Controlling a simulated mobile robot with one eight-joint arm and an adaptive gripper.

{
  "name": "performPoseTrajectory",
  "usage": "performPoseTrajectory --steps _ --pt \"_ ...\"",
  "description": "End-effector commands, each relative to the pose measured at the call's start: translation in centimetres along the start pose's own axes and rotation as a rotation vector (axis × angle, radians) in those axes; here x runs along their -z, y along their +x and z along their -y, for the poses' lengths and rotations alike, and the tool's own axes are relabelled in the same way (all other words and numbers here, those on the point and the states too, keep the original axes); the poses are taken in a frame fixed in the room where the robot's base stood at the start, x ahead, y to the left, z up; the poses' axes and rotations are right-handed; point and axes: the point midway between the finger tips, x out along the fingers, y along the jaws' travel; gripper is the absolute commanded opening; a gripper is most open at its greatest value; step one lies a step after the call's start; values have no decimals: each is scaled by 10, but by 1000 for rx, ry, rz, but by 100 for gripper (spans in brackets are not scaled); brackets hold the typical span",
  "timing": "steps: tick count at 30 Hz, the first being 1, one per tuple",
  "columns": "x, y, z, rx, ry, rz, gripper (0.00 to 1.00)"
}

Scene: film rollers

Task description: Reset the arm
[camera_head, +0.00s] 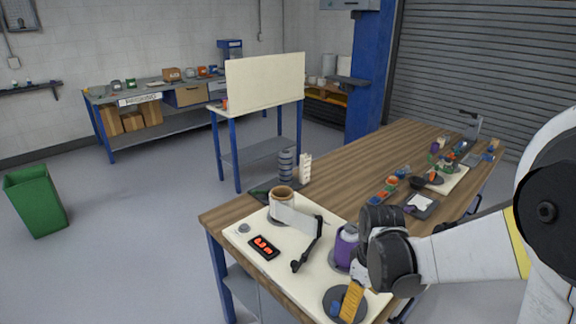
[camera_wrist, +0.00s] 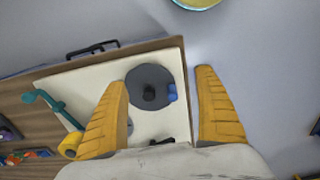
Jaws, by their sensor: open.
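My gripper (camera_head: 352,303) hangs above the near right corner of a cream board on the wooden workbench, with nothing in it. In the wrist view my gripper (camera_wrist: 162,78) has two yellow fingers spread wide apart. A grey disc (camera_wrist: 143,76) with a black knob and a small blue piece lies on the board between and below them. The fingers look apart from it. In the head view the same disc (camera_head: 331,296) is partly hidden behind a finger. My arm reaches in from the right.
The cream board (camera_head: 317,270) carries a white-and-brown roll (camera_head: 282,196), a black lever (camera_head: 306,256), a red-lit display (camera_head: 264,247) and a purple roll (camera_head: 344,248) close to my wrist. Several small items crowd the bench's far right. Open floor (camera_head: 140,240) lies to the left.

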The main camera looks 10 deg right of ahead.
Motion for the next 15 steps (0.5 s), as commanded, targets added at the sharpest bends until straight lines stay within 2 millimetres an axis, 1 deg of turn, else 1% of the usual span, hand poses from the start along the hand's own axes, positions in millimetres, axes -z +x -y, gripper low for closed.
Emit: performPoseTrajectory --steps 5,9,12,15 --pt "-4 -42 15 -65 107 -87 81" --pt "-10 -81 33 -127 238 -204 81" --pt "-17 -103 47 -158 332 -296 81" --pt "-25 -121 60 -177 420 -389 81"
